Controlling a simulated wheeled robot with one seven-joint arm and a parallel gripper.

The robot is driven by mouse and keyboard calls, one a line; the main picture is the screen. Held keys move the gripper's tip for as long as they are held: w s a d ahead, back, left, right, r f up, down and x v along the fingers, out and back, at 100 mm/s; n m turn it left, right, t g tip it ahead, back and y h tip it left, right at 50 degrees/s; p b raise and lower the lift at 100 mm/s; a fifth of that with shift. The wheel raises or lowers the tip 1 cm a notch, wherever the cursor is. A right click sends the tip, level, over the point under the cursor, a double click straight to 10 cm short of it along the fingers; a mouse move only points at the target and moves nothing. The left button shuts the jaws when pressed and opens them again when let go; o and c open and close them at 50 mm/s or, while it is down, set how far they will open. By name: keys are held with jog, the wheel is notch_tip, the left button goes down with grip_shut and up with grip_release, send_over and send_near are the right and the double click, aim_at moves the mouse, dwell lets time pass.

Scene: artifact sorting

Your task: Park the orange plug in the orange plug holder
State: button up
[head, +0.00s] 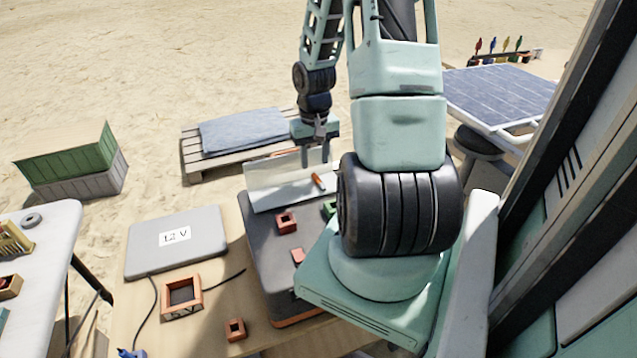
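A small orange cylindrical piece (318,182), possibly the orange plug, lies against a pale upright panel behind the dark case. I cannot tell if a cable joins it. A square orange frame with a dark inside (168,298) and a small orange-red hollow block (235,329) sit on the wooden table. I cannot tell which thing is the orange plug holder. My gripper (318,136) points down above the panel, apart from the orange piece.
A grey 12 V box (150,262) and a dark case (262,262) with red and green blocks crowd the wooden table (190,335). Cables and a blue plug (130,353) lie at front left. A pallet (195,165) stands behind; my arm hides the right side.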

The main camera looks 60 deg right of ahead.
aim_at(315, 175)
jog(key=f, duration=0.4)
jog(key=shift+d+f, duration=0.2)
jog(key=shift+f, duration=0.2)
grip_shut()
